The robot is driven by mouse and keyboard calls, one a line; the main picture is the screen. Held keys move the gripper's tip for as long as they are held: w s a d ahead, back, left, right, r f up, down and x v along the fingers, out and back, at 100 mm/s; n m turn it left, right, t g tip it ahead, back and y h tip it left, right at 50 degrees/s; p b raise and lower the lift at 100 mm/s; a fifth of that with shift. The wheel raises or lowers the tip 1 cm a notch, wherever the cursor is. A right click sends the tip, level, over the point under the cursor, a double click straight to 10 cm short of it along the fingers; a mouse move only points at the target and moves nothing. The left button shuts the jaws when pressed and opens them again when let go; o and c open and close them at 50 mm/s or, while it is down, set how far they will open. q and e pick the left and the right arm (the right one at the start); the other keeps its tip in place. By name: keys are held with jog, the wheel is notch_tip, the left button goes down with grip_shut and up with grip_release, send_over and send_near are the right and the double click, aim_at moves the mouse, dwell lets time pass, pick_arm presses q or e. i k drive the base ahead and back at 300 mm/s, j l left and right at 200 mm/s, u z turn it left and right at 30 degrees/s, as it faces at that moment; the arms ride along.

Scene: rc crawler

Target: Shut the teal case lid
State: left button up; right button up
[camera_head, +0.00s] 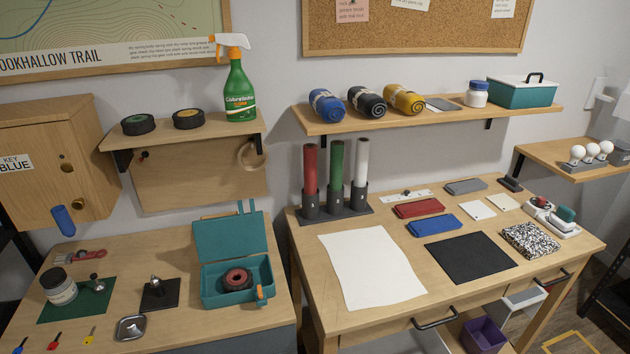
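The teal case (210,295) sits open on the left workbench, near its right side. Its teal lid (228,243) stands raised at the back, leaning upright against nothing that I can make out. A dark ring-shaped part with a red centre (236,280) lies inside the case. An orange latch (261,293) shows at the front right corner of the case. Neither of my grippers is in the head view.
A black square with a small metal part (160,293) lies left of the case. A metal-rimmed square piece (131,328) lies at the front. A shelf with a green spray bottle (240,90) hangs above. The right desk (310,265) stands beside the bench.

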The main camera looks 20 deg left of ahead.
aim_at(242, 234)
jog(key=i+u, duration=0.15)
jog(key=u, duration=0.35)
jog(key=i+u, duration=0.2)
jog(key=u, duration=0.25)
jog(key=i+l+u, duration=0.15)
jog(key=u, duration=0.35)
